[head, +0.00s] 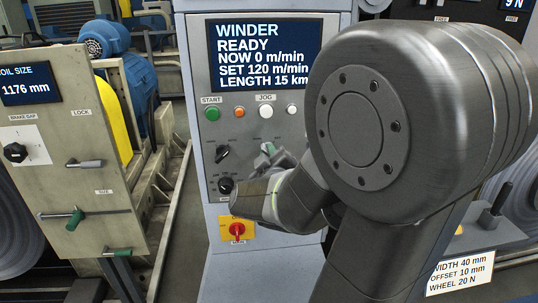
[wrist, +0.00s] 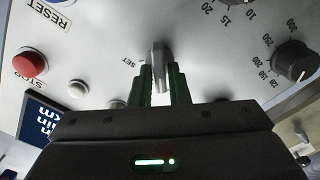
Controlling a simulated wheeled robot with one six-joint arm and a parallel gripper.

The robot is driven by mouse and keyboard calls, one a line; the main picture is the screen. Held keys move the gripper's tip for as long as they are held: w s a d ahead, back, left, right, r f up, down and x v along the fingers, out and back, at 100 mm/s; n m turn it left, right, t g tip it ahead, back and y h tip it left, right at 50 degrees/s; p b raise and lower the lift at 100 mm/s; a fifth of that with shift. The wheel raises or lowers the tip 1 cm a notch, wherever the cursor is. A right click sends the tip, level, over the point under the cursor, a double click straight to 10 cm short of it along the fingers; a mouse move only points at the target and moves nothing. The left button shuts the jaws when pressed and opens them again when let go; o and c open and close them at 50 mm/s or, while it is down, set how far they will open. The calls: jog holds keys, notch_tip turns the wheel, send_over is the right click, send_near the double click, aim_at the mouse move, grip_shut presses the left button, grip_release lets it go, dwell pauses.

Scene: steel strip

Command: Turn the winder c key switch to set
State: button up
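The winder control panel (head: 200,100) has a screen reading WINDER READY, NOW 0 m/min, SET 120 m/min. My gripper (head: 269,150) is at the panel's lower right part, and my arm covers much of this area in the head view. In the wrist view, the silver key of the key switch (wrist: 158,56) stands between the two green fingers of my gripper (wrist: 162,78). The fingers are close together, one on each side of the key, and appear shut on it. A SET label (wrist: 130,63) is left of the key. The key's far end points away from the fingers, not at SET.
In the head view, a green START button (head: 212,114), black knobs (head: 222,154) and a red switch on yellow (head: 237,231) are near my arm. The wrist view shows a red stop button (wrist: 30,64) and a black dial (wrist: 294,60). A coil machine panel (head: 75,150) stands left.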

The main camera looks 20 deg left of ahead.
grip_shut()
jog(key=shift+f+m+b, duration=0.1)
jog(key=shift+m+b, duration=0.2)
jog(key=shift+m, duration=0.1)
jog(key=shift+w+d+m+b, duration=0.1)
jog(key=shift+m+b, duration=1.45)
jog(key=shift+m, duration=1.3)
jog(key=shift+w+d+m+b, duration=0.15)
jog(key=shift+m+b, duration=1.35)
jog(key=shift+m, duration=1.4)
jog(key=shift+s+d+m+b, duration=0.1)
jog(key=shift+m+b, duration=1.45)
jog(key=shift+m, duration=1.3)
jog(key=shift+o, duration=2.4)
grip_release()
